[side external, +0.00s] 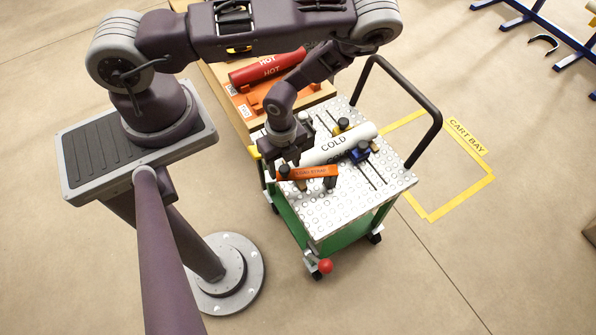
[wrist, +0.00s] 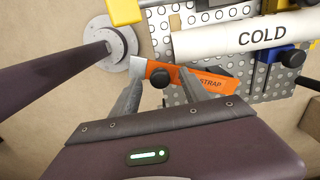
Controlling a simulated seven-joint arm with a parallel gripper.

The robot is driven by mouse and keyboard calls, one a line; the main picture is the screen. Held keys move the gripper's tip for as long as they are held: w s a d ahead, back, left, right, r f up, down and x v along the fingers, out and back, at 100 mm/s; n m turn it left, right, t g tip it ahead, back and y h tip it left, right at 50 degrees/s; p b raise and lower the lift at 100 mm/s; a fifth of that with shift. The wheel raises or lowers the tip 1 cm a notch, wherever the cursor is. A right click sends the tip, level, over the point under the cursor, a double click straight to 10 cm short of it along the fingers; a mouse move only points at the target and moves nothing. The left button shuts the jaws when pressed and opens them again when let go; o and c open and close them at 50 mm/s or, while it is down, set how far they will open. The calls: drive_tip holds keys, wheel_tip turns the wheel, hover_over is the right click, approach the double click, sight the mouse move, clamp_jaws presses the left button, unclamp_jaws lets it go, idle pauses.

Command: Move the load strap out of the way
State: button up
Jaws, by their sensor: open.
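The orange load strap (side external: 310,172) lies across the near part of the cart top, in front of the white pipe marked COLD (side external: 335,146). A dark round knob sits at the strap's left end. My gripper (side external: 287,165) is low over that end. In the wrist view, my open gripper (wrist: 160,76) has one finger on each side of the knob (wrist: 160,79), with the strap (wrist: 212,83) running off to the right partly behind the right finger. I cannot tell whether the fingers touch the strap. The pipe (wrist: 215,42) lies just beyond it.
The cart's dimpled metal top (side external: 335,205) carries a blue clamp (side external: 361,152) by the pipe. The cart has a black handle (side external: 438,120) on the right. A red HOT pipe (side external: 268,68) rests on a wooden bench behind. The yellow-outlined cart bay (side external: 488,180) is empty floor.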

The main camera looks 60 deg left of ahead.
drive_tip(key=shift+c, duration=1.3)
drive_tip(key=shift+s+d, duration=0.25)
drive_tip(key=shift+d, duration=0.55)
drive_tip(key=shift+s+d, duration=0.25)
drive_tip(key=shift+d, duration=0.55)
drive_tip(key=shift+s+d, duration=0.25)
drive_tip(key=shift+d, duration=0.55)
drive_tip(key=shift+s+d, duration=0.2)
drive_tip(key=shift+d, duration=0.6)
drive_tip(key=shift+s+d, duration=0.25)
drive_tip(key=shift+d, duration=0.55)
drive_tip(key=shift+s+d, duration=0.2)
drive_tip(key=shift+d, duration=0.6)
drive_tip(key=shift+d, duration=0.1)
